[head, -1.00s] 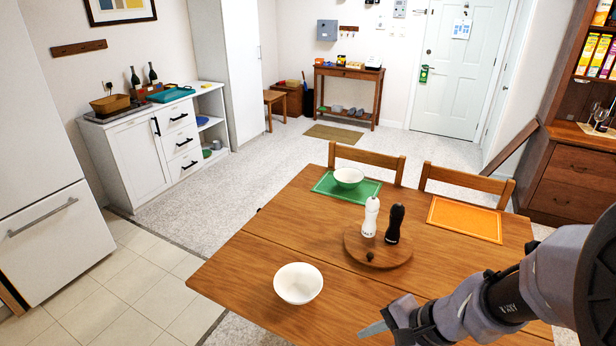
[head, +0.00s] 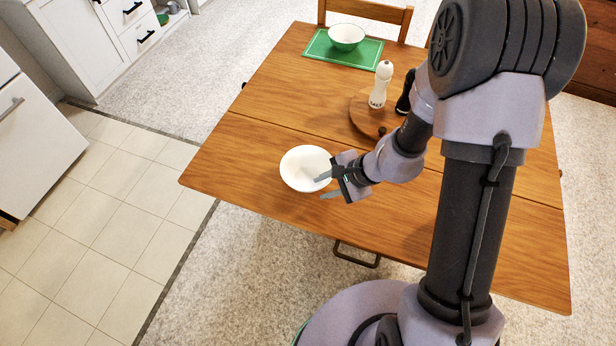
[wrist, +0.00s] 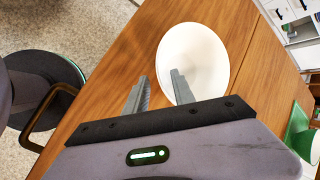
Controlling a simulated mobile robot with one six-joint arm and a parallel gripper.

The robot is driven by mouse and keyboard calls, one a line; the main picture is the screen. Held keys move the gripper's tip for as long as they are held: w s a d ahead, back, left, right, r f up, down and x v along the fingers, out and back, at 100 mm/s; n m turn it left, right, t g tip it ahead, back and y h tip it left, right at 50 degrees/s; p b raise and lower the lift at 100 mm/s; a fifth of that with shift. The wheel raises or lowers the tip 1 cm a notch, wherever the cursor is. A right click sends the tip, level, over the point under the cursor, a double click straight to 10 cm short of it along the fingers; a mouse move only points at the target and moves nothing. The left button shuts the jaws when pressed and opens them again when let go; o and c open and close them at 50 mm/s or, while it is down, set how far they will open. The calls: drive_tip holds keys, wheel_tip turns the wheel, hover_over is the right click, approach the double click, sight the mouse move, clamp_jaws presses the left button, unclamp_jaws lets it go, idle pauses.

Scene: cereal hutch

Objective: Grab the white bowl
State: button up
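A plain white bowl (head: 303,163) stands upright near the front left part of the wooden table. It also shows in the wrist view (wrist: 200,52). My gripper (head: 327,187) is open, with nothing held, at the bowl's near right side. In the wrist view, my gripper (wrist: 159,76) has its right finger overlapping the bowl's interior and its left finger over bare wood, so the rim lies between them in the picture. I cannot tell whether a finger touches the bowl.
The wooden table (head: 245,145) is clear left of the bowl. A white mill (head: 380,83) and a partly hidden black mill (head: 405,92) stand on a round wooden board (head: 362,112). A chair (head: 385,13) stands at the far edge.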

drive_tip(key=b+x, duration=0.1)
drive_tip(key=x, duration=0.2)
drive_tip(key=shift+w+a+f, duration=0.2)
drive_tip(key=shift+w, duration=0.05)
drive_tip(key=shift+r, duration=0.1)
drive_tip(key=shift+c, duration=0.2)
clamp_jaws()
idle(0.8)
